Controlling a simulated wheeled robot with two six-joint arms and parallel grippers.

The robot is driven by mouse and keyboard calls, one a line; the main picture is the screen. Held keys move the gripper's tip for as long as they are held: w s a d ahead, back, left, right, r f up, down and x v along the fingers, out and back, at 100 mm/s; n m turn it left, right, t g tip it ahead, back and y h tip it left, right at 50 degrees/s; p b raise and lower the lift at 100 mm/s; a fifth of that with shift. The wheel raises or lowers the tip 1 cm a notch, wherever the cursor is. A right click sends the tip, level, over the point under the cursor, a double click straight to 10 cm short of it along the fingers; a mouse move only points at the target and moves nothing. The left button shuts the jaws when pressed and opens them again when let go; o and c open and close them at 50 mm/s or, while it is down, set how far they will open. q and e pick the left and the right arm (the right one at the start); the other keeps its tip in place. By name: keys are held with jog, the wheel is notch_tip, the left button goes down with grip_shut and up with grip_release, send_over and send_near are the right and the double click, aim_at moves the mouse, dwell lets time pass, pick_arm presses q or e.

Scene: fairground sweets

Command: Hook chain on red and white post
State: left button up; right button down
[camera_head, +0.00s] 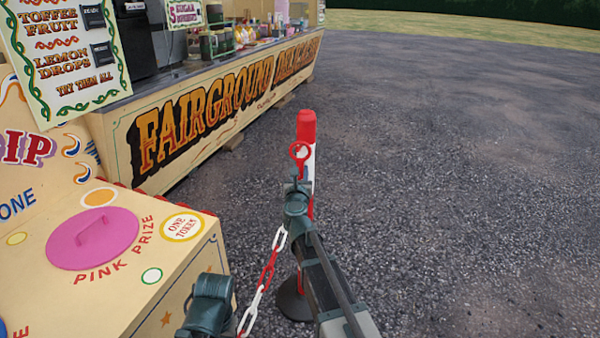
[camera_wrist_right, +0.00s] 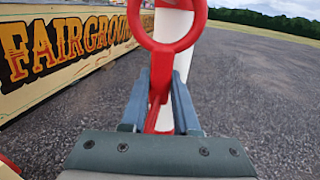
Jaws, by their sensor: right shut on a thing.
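The red and white post (camera_head: 306,125) stands on the asphalt on a dark round base (camera_head: 292,303). My right gripper (camera_head: 298,179) is in front of it, shut on the red ring-shaped hook (camera_head: 300,145) of the chain. The ring stands upright above the fingers. In the right wrist view the ring (camera_wrist_right: 166,46) is in front of the post (camera_wrist_right: 170,22), which shows through it; I cannot tell if they touch. The red and white chain (camera_head: 267,273) hangs down toward the lower left. A dark part of my left arm (camera_head: 208,305) shows at the bottom; its fingers are not clear.
A cream game stand (camera_head: 190,262) with a pink disc (camera_head: 93,238) is close on the left. The long fairground stall (camera_head: 225,110) runs behind it, with jars on its counter. Open asphalt (camera_head: 460,180) lies to the right of the post.

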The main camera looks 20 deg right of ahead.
jog(key=c, duration=0.6)
grip_release()
